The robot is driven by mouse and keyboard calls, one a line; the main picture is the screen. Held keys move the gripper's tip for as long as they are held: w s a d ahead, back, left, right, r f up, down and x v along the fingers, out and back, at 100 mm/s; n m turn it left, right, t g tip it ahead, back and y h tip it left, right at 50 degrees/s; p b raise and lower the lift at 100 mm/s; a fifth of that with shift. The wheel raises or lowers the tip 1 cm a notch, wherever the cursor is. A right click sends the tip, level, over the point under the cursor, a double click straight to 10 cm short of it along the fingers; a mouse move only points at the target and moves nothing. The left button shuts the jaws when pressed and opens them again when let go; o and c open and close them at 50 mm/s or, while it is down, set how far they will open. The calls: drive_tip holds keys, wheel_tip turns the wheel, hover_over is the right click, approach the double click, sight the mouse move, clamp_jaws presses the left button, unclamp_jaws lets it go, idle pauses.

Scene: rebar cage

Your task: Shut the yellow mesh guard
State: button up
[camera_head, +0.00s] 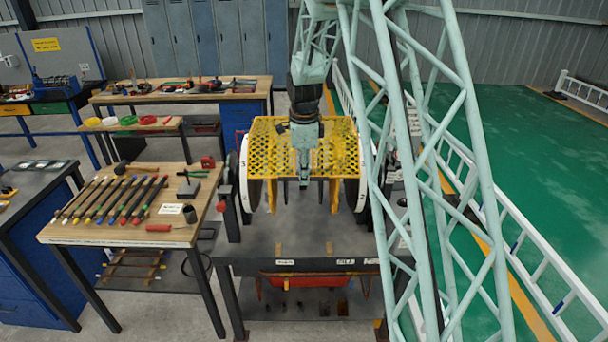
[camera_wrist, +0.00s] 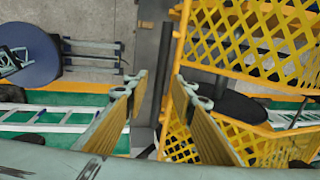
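The yellow mesh guard (camera_head: 265,140) spans between two white round end plates on the machine at the bench's back. Its perforated panel lies across the top, and yellow parts hang below its front edge. In the wrist view the mesh guard (camera_wrist: 245,35) fills the upper right, with more yellow mesh lower down. My gripper (camera_head: 304,183) points down in front of the guard's middle and hides part of it. In the wrist view my gripper (camera_wrist: 160,80) is open, its fingers apart. The right finger appears close to the yellow frame; I cannot tell whether they touch.
A wooden table (camera_head: 120,232) with several coloured-end bars and tools stands to the left. A dark grey bench top (camera_head: 300,228) lies in front of the guard. A pale green lattice (camera_head: 475,130) stands to the right, with a white railing (camera_head: 520,245) beyond it.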

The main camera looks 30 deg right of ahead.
drive_tip(key=shift+f, duration=0.15)
drive_tip(key=shift+c, duration=0.3)
clamp_jaws()
